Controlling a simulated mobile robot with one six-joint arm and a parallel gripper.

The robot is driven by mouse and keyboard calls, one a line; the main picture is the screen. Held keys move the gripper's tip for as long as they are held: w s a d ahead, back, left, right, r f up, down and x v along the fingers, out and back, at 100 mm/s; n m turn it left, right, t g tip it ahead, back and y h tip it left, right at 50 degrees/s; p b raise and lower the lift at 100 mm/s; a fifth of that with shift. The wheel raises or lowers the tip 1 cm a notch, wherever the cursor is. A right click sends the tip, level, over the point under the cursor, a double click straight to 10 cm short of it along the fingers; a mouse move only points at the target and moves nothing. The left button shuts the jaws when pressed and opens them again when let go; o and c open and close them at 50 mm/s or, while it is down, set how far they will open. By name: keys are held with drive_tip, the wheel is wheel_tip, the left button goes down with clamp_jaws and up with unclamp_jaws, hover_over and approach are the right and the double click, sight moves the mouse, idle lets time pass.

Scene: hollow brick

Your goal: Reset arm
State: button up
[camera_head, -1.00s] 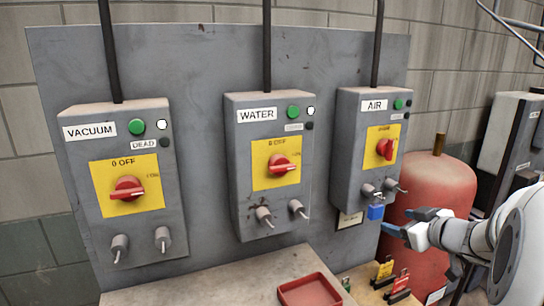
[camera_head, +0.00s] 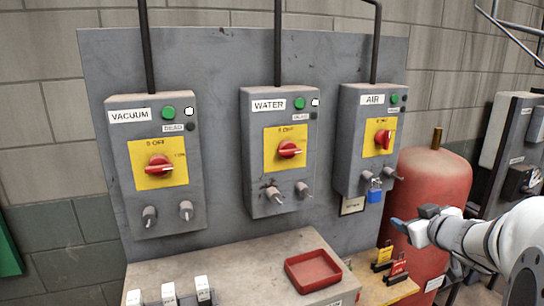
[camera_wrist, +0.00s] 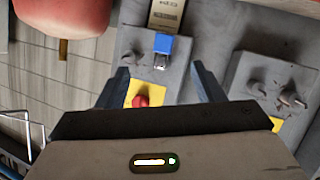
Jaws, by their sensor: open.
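My gripper (camera_head: 412,222) is open and empty at the right of the head view. It is in front of the red tank, to the lower right of the AIR box (camera_head: 366,150). A blue padlock (camera_head: 375,191) hangs at the lower front of the AIR box, apart from my fingers. In the wrist view the padlock (camera_wrist: 172,46) appears beyond the gap between my open fingers (camera_wrist: 163,84). The AIR box's red knob (camera_wrist: 142,98) also shows there on its yellow plate, partly hidden by my gripper body.
VACUUM (camera_head: 155,170) and WATER (camera_head: 280,150) boxes stand on the grey panel (camera_head: 225,75). Below is a bench with a red tray (camera_head: 313,270), white-topped pieces (camera_head: 168,293) and red and yellow tags (camera_head: 398,268). The red tank (camera_head: 435,180) stands close behind my gripper.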

drive_tip(key=s+a+f+m+g+b, duration=0.2)
drive_tip(key=s+a+f+g, duration=0.3)
drive_tip(key=s+a, duration=0.4)
drive_tip(key=s+a+f+m+g+b, duration=0.1)
drive_tip(key=s+a+f+g, duration=0.4)
drive_tip(key=s, duration=0.9)
drive_tip(key=a+f+b, duration=0.1)
drive_tip(key=a+f, duration=0.2)
drive_tip(key=a, duration=0.1)
drive_tip(key=shift+s+f+m+g, duration=0.2)
drive_tip(key=shift+f+m+g, duration=0.1)
drive_tip(key=shift+m, duration=0.1)
